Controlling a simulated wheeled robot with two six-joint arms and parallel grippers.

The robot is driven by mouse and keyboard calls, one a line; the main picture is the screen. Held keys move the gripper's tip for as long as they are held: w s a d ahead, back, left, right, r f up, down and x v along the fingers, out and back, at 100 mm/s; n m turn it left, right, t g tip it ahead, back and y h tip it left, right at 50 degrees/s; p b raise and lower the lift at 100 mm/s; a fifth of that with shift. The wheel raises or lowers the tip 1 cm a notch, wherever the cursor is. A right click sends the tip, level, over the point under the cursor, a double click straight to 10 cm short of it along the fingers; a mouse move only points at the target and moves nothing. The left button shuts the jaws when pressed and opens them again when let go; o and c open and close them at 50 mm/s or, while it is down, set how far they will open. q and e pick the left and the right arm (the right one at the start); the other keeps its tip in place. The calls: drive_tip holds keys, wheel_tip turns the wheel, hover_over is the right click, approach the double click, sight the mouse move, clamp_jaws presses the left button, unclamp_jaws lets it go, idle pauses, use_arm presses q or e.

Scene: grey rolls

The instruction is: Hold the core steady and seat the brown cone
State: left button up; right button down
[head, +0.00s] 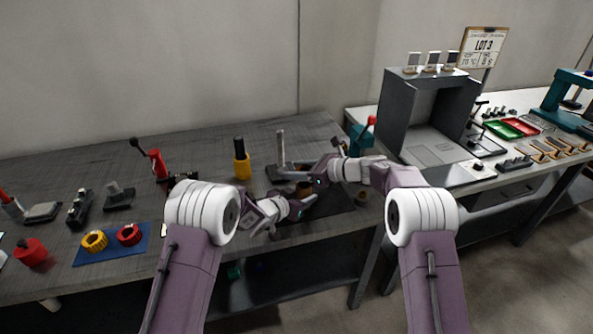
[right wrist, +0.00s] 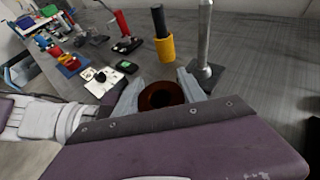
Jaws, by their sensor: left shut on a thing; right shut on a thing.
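The brown cone (right wrist: 161,96) is between the fingers of my right gripper (right wrist: 160,90), its round dark opening facing the right wrist camera. In the head view a small part of the brown cone (head: 304,188) shows beside my right gripper (head: 300,182), which is shut on it. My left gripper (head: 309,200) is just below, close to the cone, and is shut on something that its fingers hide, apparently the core. The core itself cannot be made out clearly. Whether the cone touches the core cannot be told.
A grey upright post (head: 281,148) on a dark base stands just behind the grippers. A yellow-and-black cylinder (head: 241,162) stands left of it. A blue mat (head: 110,245) with yellow and red rings lies at the left. A grey open box (head: 395,112) stands on the right table.

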drive_tip(key=shift+f, duration=0.35)
idle(0.6)
drive_tip(key=shift+f, duration=0.5)
drive_tip(key=c, duration=0.6)
unclamp_jaws()
drive_tip(key=shift+f, duration=0.1)
drive_tip(key=v, duration=1.2)
